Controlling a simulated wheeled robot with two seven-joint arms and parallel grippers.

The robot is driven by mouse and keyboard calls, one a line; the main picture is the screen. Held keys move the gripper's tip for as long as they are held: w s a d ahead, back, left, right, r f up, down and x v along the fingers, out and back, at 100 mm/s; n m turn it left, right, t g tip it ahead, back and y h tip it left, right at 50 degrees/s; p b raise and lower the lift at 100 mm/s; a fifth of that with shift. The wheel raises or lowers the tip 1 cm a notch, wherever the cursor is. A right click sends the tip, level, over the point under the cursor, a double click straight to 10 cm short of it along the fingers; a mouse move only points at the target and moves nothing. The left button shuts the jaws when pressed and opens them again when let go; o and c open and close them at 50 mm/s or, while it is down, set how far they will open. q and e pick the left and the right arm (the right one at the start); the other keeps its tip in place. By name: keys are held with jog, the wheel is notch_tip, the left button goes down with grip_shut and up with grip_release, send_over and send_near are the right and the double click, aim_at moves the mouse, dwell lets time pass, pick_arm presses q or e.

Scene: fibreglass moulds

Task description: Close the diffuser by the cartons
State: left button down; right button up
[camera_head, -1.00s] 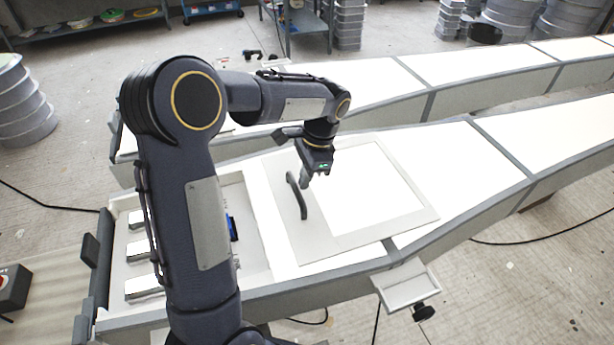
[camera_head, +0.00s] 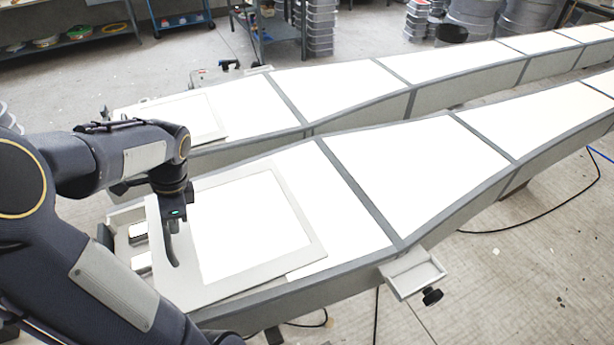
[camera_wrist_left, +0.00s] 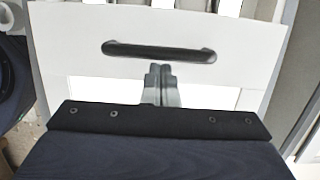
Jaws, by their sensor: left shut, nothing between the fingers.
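The diffuser (camera_head: 252,228) is a flat panel with a pale frame and bright white centre, lying on the left end of the near light table. It also shows in the left wrist view (camera_wrist_left: 240,62). Its dark bar handle (camera_head: 171,248) is on its left side and shows whole in the left wrist view (camera_wrist_left: 160,50). My left gripper (camera_head: 171,222) is shut and empty, pointing down beside the handle. In the left wrist view its fingertips (camera_wrist_left: 161,72) lie just below the bar; I cannot tell if they touch it. My right gripper is not in view.
Pale blocks (camera_head: 138,232) show in the uncovered strip left of the diffuser. A second framed panel (camera_head: 190,117) lies on the far table. A small tray with a black knob (camera_head: 432,296) juts from the near table's front. Grey tubs (camera_head: 320,25) stand behind.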

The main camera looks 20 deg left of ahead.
pick_arm(q)
jog(key=s+a, duration=0.5)
jog(key=s, duration=0.1)
jog(key=shift+s+a, duration=0.35)
jog(key=shift+a, duration=0.05)
jog(key=shift+s+a, duration=0.1)
